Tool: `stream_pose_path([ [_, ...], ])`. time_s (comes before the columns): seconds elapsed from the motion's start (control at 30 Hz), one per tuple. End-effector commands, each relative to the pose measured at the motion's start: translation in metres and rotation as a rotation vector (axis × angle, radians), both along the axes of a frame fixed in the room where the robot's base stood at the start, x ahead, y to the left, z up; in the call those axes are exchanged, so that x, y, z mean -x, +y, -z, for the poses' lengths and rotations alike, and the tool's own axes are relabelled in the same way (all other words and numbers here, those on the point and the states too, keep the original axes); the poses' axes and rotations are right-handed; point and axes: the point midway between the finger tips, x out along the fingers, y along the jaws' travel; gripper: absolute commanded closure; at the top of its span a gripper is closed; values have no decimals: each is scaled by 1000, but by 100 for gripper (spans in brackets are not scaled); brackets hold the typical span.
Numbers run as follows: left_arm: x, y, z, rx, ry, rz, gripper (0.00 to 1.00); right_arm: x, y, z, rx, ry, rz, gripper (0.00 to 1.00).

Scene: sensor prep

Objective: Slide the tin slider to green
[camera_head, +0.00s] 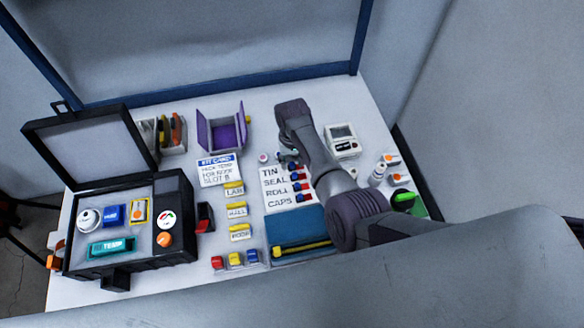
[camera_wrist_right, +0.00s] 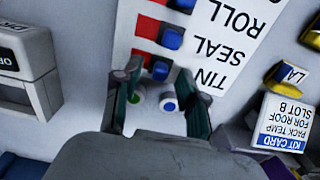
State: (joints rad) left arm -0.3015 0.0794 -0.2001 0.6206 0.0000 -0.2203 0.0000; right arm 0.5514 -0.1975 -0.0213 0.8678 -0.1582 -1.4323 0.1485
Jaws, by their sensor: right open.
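The white panel (camera_head: 272,202) lists TIN, SEAL, ROLL and CAPS, each row with a small blue slider and a red patch. The tin slider (camera_wrist_right: 160,68) is in the row nearest my right gripper in the wrist view, its blue knob on the label side and red on the other. No green shows in that row. My right gripper (camera_wrist_right: 160,100) is open and empty, its fingertips just short of the tin slider. In the head view my right arm reaches over the panel's right side and partly hides its top row. My left gripper is not in view.
A black open case (camera_head: 128,230) stands far left.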

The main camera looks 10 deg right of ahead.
Motion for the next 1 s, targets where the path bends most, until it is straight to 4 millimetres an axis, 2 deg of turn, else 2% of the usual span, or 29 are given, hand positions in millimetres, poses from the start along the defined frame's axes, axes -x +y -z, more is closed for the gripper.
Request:
stream_pose_path([
  [0.07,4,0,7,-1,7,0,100,0,0,6,0,-1,0,58],
  [0.33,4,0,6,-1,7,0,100,0,0,5,0,0,0,58],
  [0.6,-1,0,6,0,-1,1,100,0,0,5,0,0,0,100],
  [1.0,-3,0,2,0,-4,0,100,0,-5,4,1,1,1,100],
])
